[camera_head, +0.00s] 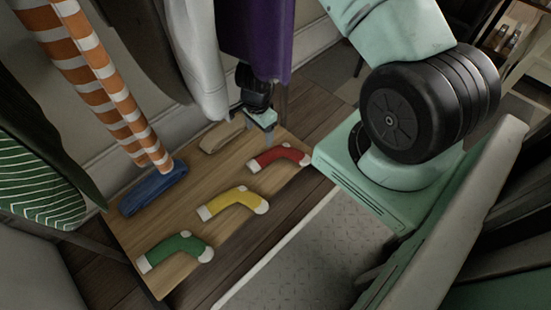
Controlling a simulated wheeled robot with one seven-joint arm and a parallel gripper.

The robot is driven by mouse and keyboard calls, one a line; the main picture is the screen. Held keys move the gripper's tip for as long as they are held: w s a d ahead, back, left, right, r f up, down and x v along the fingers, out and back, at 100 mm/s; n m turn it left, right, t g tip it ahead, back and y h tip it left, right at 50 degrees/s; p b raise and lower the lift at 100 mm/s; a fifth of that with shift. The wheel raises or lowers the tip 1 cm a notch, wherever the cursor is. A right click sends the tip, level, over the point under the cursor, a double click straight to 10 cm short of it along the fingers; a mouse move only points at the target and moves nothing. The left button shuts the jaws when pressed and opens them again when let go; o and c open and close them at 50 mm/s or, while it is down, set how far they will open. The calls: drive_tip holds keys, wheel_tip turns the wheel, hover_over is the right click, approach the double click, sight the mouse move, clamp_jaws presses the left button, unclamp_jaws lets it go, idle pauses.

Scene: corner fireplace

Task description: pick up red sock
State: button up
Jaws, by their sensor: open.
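The red sock (278,157) lies bent on a light wooden board (190,186), near the board's right end. It has a white cuff at its left and a pale toe at its right. My gripper (267,129) is above the board, just beyond the red sock's cuff end in the picture. It is open, and no sock shows in it. The hanging clothes partly hide my wrist, and the gap between the fingers is hard to make out.
A yellow sock (233,201), a green sock (176,249), a blue item (153,189) and a tan item (223,134) lie on the board. Orange-striped cloth (97,75), white cloth (195,60) and purple cloth (255,38) hang over its far side.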

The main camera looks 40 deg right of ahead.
sight(262, 159)
wheel_tip(262, 159, down, 16)
drive_tip(key=b, duration=1.4)
drive_tip(key=shift+r+b, duration=0.1)
drive_tip(key=shift+b, duration=0.3)
drive_tip(key=shift+r, duration=0.1)
drive_tip(key=c, duration=1)
